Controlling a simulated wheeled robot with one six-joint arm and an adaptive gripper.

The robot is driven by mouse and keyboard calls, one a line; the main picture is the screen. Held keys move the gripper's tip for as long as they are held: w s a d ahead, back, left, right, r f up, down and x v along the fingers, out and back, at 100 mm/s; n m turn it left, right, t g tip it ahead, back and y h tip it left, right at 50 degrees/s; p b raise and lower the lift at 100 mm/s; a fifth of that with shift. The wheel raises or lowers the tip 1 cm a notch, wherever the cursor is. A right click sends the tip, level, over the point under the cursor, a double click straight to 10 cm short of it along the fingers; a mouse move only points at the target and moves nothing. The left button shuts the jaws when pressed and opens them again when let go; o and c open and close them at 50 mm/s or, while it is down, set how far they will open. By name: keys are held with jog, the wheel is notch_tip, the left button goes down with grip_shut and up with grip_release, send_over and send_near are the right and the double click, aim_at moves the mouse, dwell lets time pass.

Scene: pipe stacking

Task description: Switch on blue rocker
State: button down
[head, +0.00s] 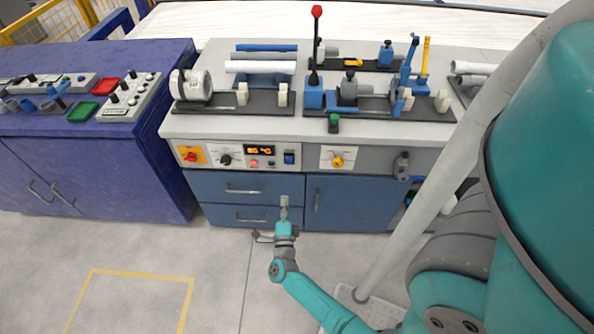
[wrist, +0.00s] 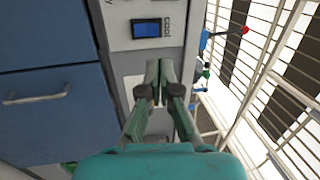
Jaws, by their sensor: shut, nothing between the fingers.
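The blue rocker (head: 289,157) is on the front control panel of the grey bench, at the panel's right end. In the wrist view the blue rocker (wrist: 146,29) sits in a dark frame beside the word "cool", beyond my fingertips and slightly left of them. I cannot tell which way it is tipped. My gripper (head: 284,202) is in front of the blue drawers, lower in the picture than the rocker and apart from it. In the wrist view my gripper (wrist: 160,66) has its fingertips together, with nothing between them.
The panel also holds a red knob on yellow (head: 190,154), a black dial (head: 225,160) and a lit display (head: 260,150). A yellow knob (head: 338,161) is to the right. Drawers (head: 243,189) are below. Pipe fixtures and a red-topped lever (head: 317,12) stand on the bench.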

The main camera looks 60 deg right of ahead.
aim_at(290, 158)
jog(key=shift+s+d+f+m+g, duration=0.1)
jog(key=shift+s+d+m+g, duration=0.05)
jog(key=shift+d+m+g, duration=0.45)
jog(key=shift+d, duration=0.1)
jog(key=x, duration=1.4)
jog(key=shift+r, duration=0.25)
jog(key=shift+d+r, duration=0.25)
jog(key=shift+d, duration=0.05)
jog(key=shift+w, duration=0.2)
jog(key=shift+a, duration=0.1)
